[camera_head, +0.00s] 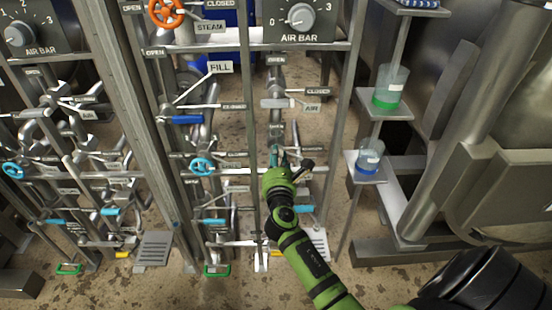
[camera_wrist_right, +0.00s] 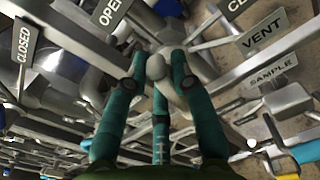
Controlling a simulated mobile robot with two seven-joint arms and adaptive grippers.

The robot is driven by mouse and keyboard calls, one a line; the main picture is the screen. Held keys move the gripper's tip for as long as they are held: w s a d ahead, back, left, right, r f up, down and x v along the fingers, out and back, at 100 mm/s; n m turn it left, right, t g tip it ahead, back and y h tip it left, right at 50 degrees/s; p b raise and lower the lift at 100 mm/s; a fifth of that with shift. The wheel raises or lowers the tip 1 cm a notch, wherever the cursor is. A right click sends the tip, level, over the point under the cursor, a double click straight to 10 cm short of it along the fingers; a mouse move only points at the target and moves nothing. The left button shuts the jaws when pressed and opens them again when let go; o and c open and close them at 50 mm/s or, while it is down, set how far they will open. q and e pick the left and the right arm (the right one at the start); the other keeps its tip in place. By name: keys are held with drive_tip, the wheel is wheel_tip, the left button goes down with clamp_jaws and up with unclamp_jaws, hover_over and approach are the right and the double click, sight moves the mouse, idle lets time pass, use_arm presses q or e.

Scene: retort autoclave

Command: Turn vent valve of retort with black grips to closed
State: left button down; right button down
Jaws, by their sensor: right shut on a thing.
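My right gripper (camera_head: 277,158) is at the right-hand pipe rack, its green arm coming up from below. In the right wrist view its teal fingers (camera_wrist_right: 160,80) are shut around the grey rounded end of a valve handle (camera_wrist_right: 157,66). A VENT sign (camera_wrist_right: 263,35) is to the right of this handle, an OPEN sign (camera_wrist_right: 111,12) to its upper left and a CLOSED sign (camera_wrist_right: 25,40) at far left. In the head view my gripper hides most of the handle. Black grips cannot be made out. My left gripper is not in view.
A SAMPLE sign (camera_wrist_right: 272,76) is below the VENT sign. Pipes, signs and handles crowd around the gripper, including a blue round handwheel (camera_head: 202,166) to its left. Shelves with a green-bottomed beaker (camera_head: 391,87) and a blue-bottomed beaker (camera_head: 369,157) stand to the right.

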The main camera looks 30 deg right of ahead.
drive_tip(key=m, duration=0.2)
drive_tip(key=m+b, duration=0.1)
drive_tip(key=shift+s+d+f+m, duration=0.2)
drive_tip(key=shift+d+m, duration=0.1)
drive_tip(key=shift+m, duration=0.1)
drive_tip(key=m, duration=0.1)
drive_tip(key=m+b, duration=0.1)
drive_tip(key=shift+s+d+f+m, duration=0.1)
drive_tip(key=shift+d+m, duration=0.1)
drive_tip(key=shift+m, duration=0.1)
drive_tip(key=shift+d+f+m+b, duration=0.1)
drive_tip(key=shift+m+b, duration=0.2)
drive_tip(key=shift+m, duration=0.7)
drive_tip(key=shift+s+d+f+m+b, duration=0.15)
drive_tip(key=shift+m+b, duration=0.2)
drive_tip(key=shift+m, duration=0.45)
drive_tip(key=shift+f+m+b, duration=0.1)
drive_tip(key=shift+m+b, duration=0.2)
drive_tip(key=shift+m, duration=0.9)
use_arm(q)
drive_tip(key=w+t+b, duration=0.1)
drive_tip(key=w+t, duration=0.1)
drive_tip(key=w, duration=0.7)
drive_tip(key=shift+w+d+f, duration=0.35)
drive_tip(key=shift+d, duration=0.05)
use_arm(e)
drive_tip(key=shift+d+f+m, duration=0.1)
drive_tip(key=shift+f+m, duration=0.1)
drive_tip(key=shift+m, duration=1.1)
